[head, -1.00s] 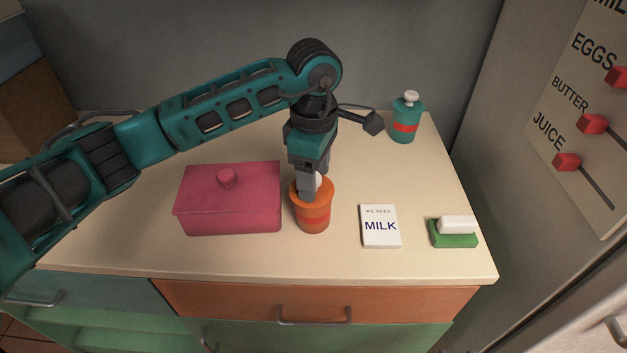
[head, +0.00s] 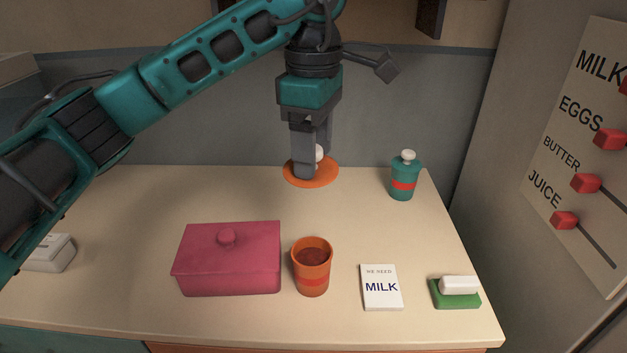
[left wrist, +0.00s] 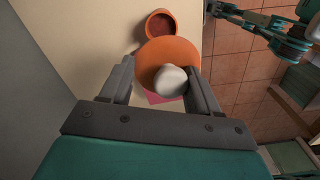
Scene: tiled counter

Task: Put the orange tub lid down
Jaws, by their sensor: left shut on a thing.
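The orange tub lid (head: 326,177) is a flat disc with a white knob (head: 319,154). My left gripper (head: 308,165) is shut on the knob and holds the lid in the air, above and behind the tub in the head view. In the left wrist view, the lid (left wrist: 160,52) and knob sit between the fingers of my left gripper (left wrist: 168,85). The orange tub (head: 312,268) stands open on the counter with dark brown contents showing. It also shows in the left wrist view (left wrist: 161,20). My right gripper is not in view.
A pink lidded box (head: 228,265) stands left of the tub. A milk note (head: 381,294) and a green sponge dish (head: 456,298) lie to the right. A teal bottle (head: 404,181) stands at the back right. The counter (head: 140,200) is clear behind the pink box.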

